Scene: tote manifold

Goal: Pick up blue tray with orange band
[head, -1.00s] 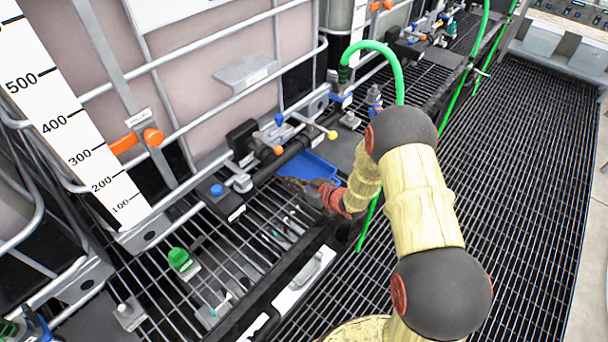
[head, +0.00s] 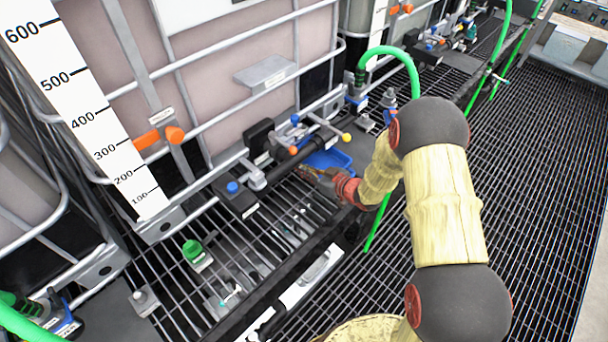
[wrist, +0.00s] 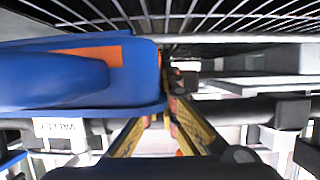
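The blue tray (head: 330,159) lies by the black pipe and valve, at the edge of the grating shelf in the head view. In the wrist view the tray (wrist: 60,102) fills the left side, close to the camera, with its orange band (wrist: 112,54) along its upper part. My gripper (head: 312,175) is at the tray's near left side in the head view. In the wrist view my gripper (wrist: 160,110) shows two fingers with a gap between them. The tray's right end is at this gap and covers part of the left finger. Whether they touch is unclear.
A large caged tank (head: 240,80) stands behind the shelf. A black pipe (head: 290,160) with valve handles runs beside the tray. A green hose (head: 408,65) arches near my arm. A green-capped item (head: 195,252) sits on the grating. The grated floor at right is clear.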

